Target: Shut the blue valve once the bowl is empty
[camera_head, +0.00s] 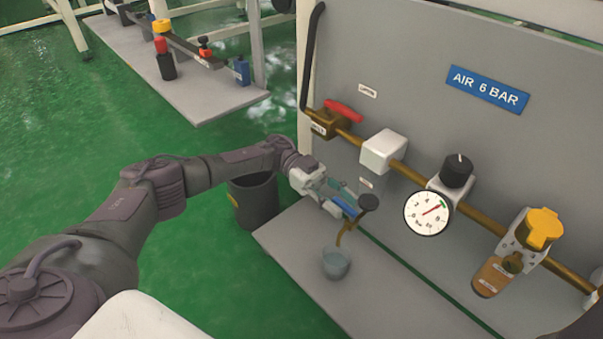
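My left gripper (337,198) reaches in from the left to the blue valve (345,206), low in front of the grey panel. The blue handle lies at its fingertips. I cannot tell whether the fingers are clamped on it or only around it. A dark round part (369,202) sits just right of the handle. A brown tube (345,233) runs down from there to a small translucent cup (336,262) on the grey base. I cannot make out a filter bowl or its level below the white block (383,152). My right gripper does not show.
The panel's brass pipe carries a red-handled valve (344,110), a gauge (428,212) with a black knob (457,170), and an amber bowl (492,277) under a yellow cap (540,228). A dark bin (254,203) stands beside my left forearm. Green floor is open at left.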

